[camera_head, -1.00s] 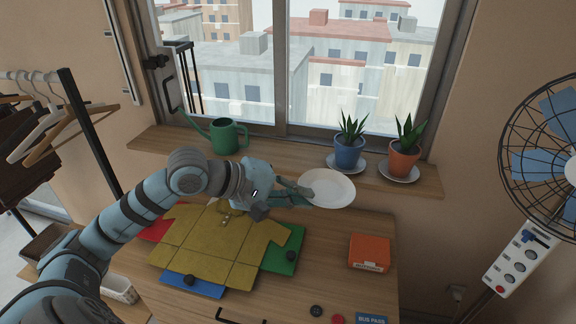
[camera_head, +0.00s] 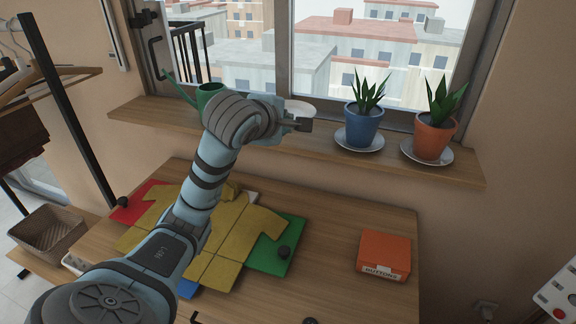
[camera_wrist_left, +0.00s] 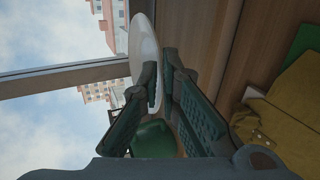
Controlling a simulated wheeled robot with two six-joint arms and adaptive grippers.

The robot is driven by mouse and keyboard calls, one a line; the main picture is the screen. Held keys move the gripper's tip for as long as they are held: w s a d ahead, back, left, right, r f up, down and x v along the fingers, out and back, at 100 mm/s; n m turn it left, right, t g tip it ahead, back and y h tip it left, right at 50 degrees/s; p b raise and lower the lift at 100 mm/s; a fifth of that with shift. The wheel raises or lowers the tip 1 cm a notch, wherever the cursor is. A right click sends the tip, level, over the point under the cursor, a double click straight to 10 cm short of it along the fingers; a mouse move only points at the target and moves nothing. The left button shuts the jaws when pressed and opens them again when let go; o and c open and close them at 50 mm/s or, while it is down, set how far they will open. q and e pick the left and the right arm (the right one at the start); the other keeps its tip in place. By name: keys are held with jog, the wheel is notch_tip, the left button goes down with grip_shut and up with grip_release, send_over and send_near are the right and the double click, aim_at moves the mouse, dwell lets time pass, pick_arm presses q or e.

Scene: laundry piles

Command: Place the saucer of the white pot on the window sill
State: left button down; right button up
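The white saucer (camera_head: 299,108) is held by my left gripper (camera_head: 300,124) in front of the window, over or near the window sill (camera_head: 320,147). In the head view the gripper and wrist hide part of it. In the left wrist view the saucer (camera_wrist_left: 143,50) is seen nearly edge-on, its rim between the fingers of my left gripper (camera_wrist_left: 160,68). I cannot tell whether it touches the sill. No white pot shows. My right gripper is not in view.
A blue pot (camera_head: 361,126) and a terracotta pot (camera_head: 432,139) stand on their own saucers on the sill, right of my gripper. A green watering can (camera_head: 208,93) stands to the left, partly behind my arm. Below, the table holds a yellow shirt (camera_head: 235,240) and an orange box (camera_head: 384,255).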

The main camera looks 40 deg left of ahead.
pick_arm(q)
notch_tip(320, 180, down, 7)
jog(key=shift+d+f+b, duration=0.1)
jog(key=shift+d+b, duration=0.05)
jog(key=shift+b, duration=0.9)
jog(key=shift+w, duration=0.1)
jog(key=c, duration=1.8)
grip_release()
